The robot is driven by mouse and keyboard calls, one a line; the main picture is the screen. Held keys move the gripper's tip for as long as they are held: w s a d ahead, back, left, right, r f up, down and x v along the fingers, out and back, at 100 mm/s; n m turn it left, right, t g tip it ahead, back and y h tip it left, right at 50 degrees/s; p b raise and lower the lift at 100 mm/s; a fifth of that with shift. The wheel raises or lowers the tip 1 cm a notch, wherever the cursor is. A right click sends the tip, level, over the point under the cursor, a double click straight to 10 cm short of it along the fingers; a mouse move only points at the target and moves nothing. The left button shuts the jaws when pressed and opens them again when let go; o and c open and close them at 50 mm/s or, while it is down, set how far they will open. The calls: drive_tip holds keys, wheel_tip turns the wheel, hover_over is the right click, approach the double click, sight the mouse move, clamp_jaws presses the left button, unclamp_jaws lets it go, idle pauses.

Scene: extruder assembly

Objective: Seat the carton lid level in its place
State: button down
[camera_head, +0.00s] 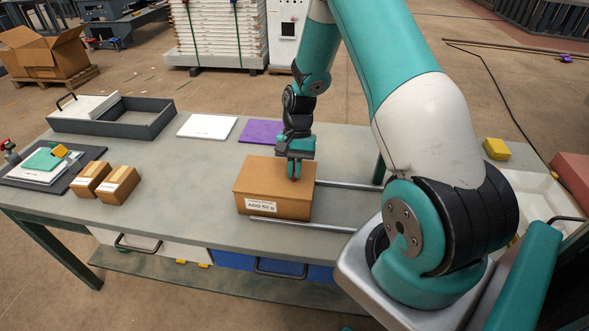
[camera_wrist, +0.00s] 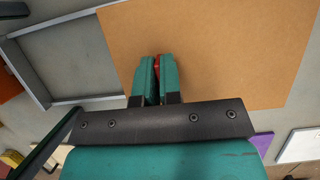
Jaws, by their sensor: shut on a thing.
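The brown carton (camera_head: 273,205) stands upright on the table, with a white printed label on its front. Its flat brown lid (camera_head: 258,172) is on top and looks roughly level. Whether a small gap runs under its edge cannot be told. My gripper (camera_head: 294,178) points down over the right part of the lid. In the wrist view the lid (camera_wrist: 220,50) fills much of the picture, and my green fingers (camera_wrist: 157,72) are close together on a small red piece (camera_wrist: 155,66) at the lid. The fingers hide most of that piece.
Two metal rails (camera_head: 345,186) extend right from the carton. A purple sheet (camera_head: 262,131) and a white sheet (camera_head: 207,126) lie behind it. Two small boxes (camera_head: 118,185), a dark mat (camera_head: 25,185) and a grey tray (camera_head: 150,130) are at left. Table between is clear.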

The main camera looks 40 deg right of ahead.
drive_tip(key=c, duration=1.2)
unclamp_jaws()
drive_tip(key=b+v, duration=0.1)
drive_tip(key=v, duration=1.6)
drive_tip(key=shift+r+b, duration=0.2)
drive_tip(key=shift+b, duration=0.2)
drive_tip(key=s+a+r+n+t, duration=0.1)
drive_tip(key=s+a+r+n, duration=0.15)
drive_tip(key=a, duration=0.45)
drive_tip(key=s+a+r+n, duration=0.2)
drive_tip(key=a+n, duration=0.1)
drive_tip(key=a, duration=0.3)
drive_tip(key=s+a+r+n+t, duration=0.1)
drive_tip(key=s+a+r+n, duration=0.15)
drive_tip(key=a, duration=0.45)
drive_tip(key=s+a+n, duration=0.3)
drive_tip(key=s, duration=0.2)
drive_tip(key=s+a+n, duration=0.3)
drive_tip(key=s+a, duration=0.1)
drive_tip(key=s, duration=0.1)
drive_tip(key=s+a+r+n, duration=0.1)
drive_tip(key=s+a+n, duration=0.2)
drive_tip(key=s, duration=0.2)
drive_tip(key=shift+s+a+r+n+t+y, duration=0.1)
drive_tip(key=shift+a+n+t+y, duration=0.2)
drive_tip(key=shift+t, duration=0.1)
